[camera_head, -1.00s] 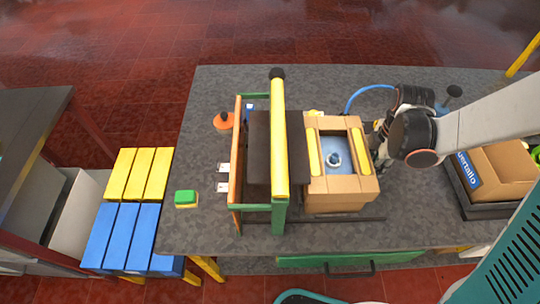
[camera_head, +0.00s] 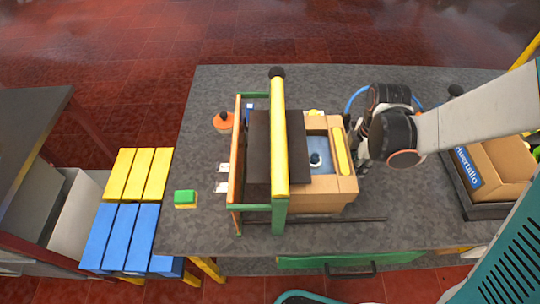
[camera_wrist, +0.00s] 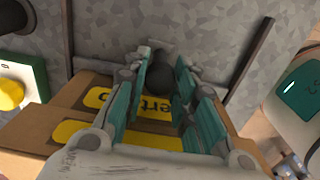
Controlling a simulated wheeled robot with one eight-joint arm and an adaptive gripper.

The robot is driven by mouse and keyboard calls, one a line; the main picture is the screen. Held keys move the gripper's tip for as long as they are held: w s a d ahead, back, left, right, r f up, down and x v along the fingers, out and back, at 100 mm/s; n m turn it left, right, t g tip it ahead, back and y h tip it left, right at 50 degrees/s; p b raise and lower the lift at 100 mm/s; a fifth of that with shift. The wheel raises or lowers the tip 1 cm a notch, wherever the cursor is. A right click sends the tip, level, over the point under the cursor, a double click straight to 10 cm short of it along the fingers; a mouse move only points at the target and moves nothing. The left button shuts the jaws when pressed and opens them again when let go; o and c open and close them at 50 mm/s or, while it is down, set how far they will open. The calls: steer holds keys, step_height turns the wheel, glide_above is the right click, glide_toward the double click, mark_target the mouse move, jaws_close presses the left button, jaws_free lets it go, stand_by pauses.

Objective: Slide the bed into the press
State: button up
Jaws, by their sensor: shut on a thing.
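The press stands left of the table's middle, with a green frame (camera_head: 278,215), a yellow beam (camera_head: 279,140) and a dark plate (camera_head: 258,150). A tan carton (camera_head: 322,184) with yellow strips and a blue inside holding a dark-tipped round piece (camera_head: 315,160) is partly under the press. My gripper (camera_head: 357,133) is at the carton's right side, partly hidden by my wrist. In the wrist view my gripper (camera_wrist: 165,85) has its fingers closed around a dark round knob (camera_wrist: 160,74) by the carton.
A dark rail (camera_head: 370,219) runs along the front of the press. Another carton (camera_head: 500,165) sits in a dark tray at right. The front table strip is clear.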

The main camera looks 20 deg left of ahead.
mark_target(321, 159)
steer(key=shift+a, duration=0.1)
steer(key=shift+s+a+b, duration=0.1)
steer(key=shift+s+a, duration=0.2)
steer(key=shift+a, duration=0.55)
steer(key=shift+s+a+b, duration=0.1)
steer(key=shift+s+a, duration=0.15)
steer(key=shift+a, duration=0.6)
steer(key=shift+s+a+b, duration=0.1)
steer(key=shift+s+a, duration=0.2)
steer(key=shift+a, duration=0.65)
steer(key=shift+s+a+b, duration=0.1)
steer(key=shift+s+a, duration=0.15)
steer(key=shift+a, duration=0.5)
steer(key=shift+s+a+b, duration=0.1)
steer(key=shift+s+a, duration=0.15)
steer(key=shift+a, duration=0.45)
steer(key=shift+s+a+b, duration=0.1)
steer(key=shift+s+a, duration=0.15)
steer(key=shift+a, duration=0.5)
steer(key=o, duration=2.1)
steer(key=shift+o, duration=0.2)
